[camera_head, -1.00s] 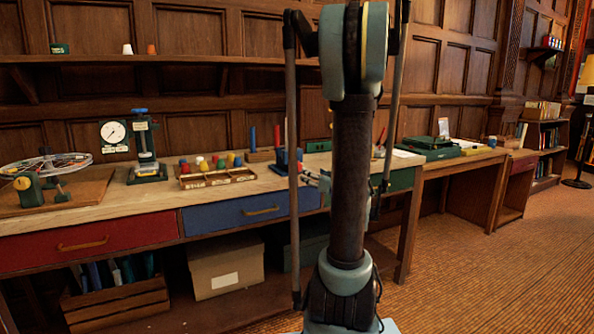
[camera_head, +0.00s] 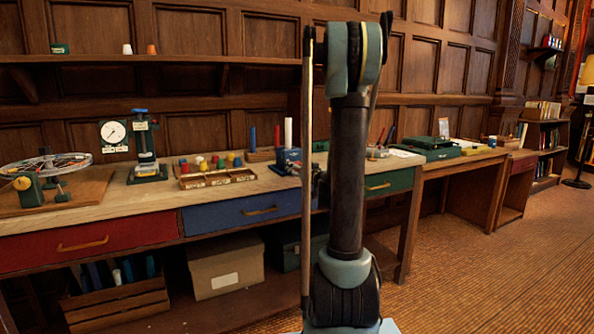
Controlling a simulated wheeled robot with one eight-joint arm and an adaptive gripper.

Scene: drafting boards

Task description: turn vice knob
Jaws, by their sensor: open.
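A blue block-like fixture (camera_head: 285,158) stands near the front of the bench, left of my arm, and may be the vice. Its right part is hidden behind my arm, and I cannot make out a knob on it. A green clamp-like stand (camera_head: 28,190) with a round brass-coloured part stands on a wooden board at the far left; I cannot tell whether this is the vice. My arm rises in front of the bench at the middle right. My gripper is not visible.
The wooden bench (camera_head: 110,208) holds a dial gauge (camera_head: 114,132), a green press-like stand (camera_head: 146,155) and a wooden tray (camera_head: 217,178) with several coloured pieces. A green case (camera_head: 430,151) lies farther right. The carpet (camera_head: 470,260) on the right is clear.

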